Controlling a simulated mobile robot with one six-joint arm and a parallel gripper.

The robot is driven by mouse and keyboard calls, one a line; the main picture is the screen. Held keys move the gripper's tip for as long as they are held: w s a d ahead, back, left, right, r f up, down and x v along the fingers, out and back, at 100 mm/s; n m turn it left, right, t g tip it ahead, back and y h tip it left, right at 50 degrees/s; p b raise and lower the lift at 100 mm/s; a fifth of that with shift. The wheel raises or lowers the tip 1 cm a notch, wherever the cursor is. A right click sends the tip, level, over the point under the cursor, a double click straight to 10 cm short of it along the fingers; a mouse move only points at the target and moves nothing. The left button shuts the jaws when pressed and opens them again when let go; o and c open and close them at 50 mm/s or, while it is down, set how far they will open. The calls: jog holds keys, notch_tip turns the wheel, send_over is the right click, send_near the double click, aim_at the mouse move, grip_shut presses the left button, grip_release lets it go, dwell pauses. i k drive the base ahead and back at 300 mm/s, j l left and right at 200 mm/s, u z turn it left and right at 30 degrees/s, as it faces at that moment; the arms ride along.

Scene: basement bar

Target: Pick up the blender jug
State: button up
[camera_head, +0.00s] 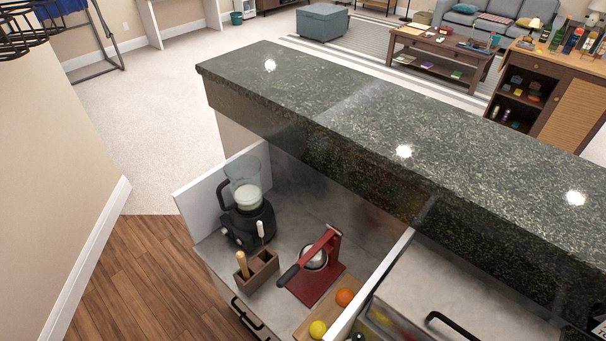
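The blender jug (244,173) is a clear, slightly smoky container with a dark handle on its left side. It stands upright on its black blender base (249,226), with something pale in its lower part. The blender is at the far left end of the lower counter behind the bar, close to the white end panel. My gripper is not in view, and nothing is seen touching the jug.
A wooden utensil holder (257,275) and red juicer (314,272) stand in front of the blender. An orange (344,297) and a lemon (318,328) lie nearer. The raised granite bar top (345,110) overhangs behind. Wooden floor (150,275) is clear at left.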

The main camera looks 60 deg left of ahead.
aim_at(244, 172)
jog(key=u, duration=2.55)
jog(key=k+j+z, duration=0.1)
jog(key=z, duration=3.45)
jog(key=u, duration=3.45)
jog(key=i+j+z, duration=0.65)
jog(key=j, duration=0.2)
jog(key=i+j+z, duration=0.2)
jog(key=j, duration=0.15)
jog(key=i+j+z, duration=0.2)
jog(key=j, duration=0.15)
jog(key=j+z, duration=0.25)
jog(key=j, duration=0.1)
